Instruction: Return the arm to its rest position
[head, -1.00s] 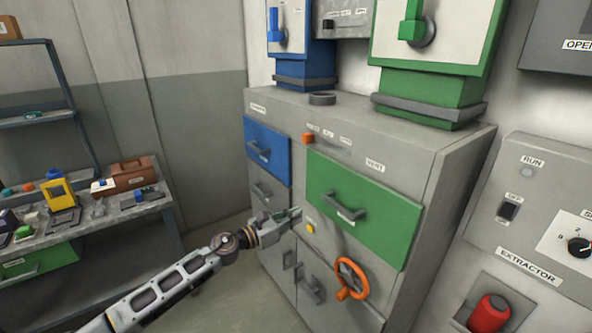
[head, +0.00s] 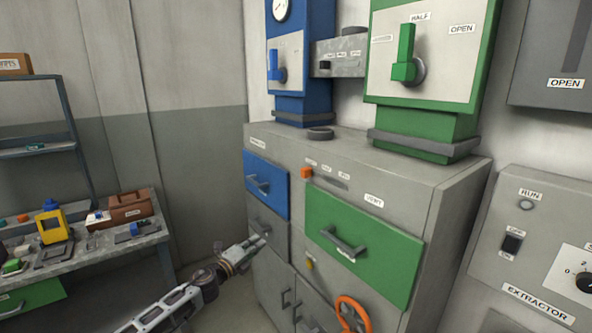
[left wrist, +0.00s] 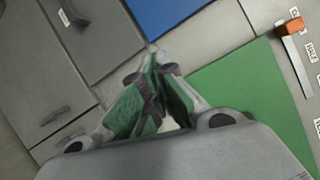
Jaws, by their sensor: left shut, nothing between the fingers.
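My left gripper (head: 263,241) is shut and empty. In the head view its tip shows in front of the grey cabinet (head: 455,205), over the grey drawer below the blue drawer (head: 262,171). I cannot tell the exact gap to the cabinet front. In the left wrist view the two fingers of my left gripper (left wrist: 160,65) come together at their tips, with cabinet fronts behind them. My left arm reaches in from the bottom left. My right gripper is not in view.
The green drawer (head: 371,276), an orange handwheel (head: 350,312) and drawer handles stick out near the gripper. A bench (head: 120,243) with several small items and a brown toolbox (head: 129,207) stands at left. Clear floor shows between bench and cabinet.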

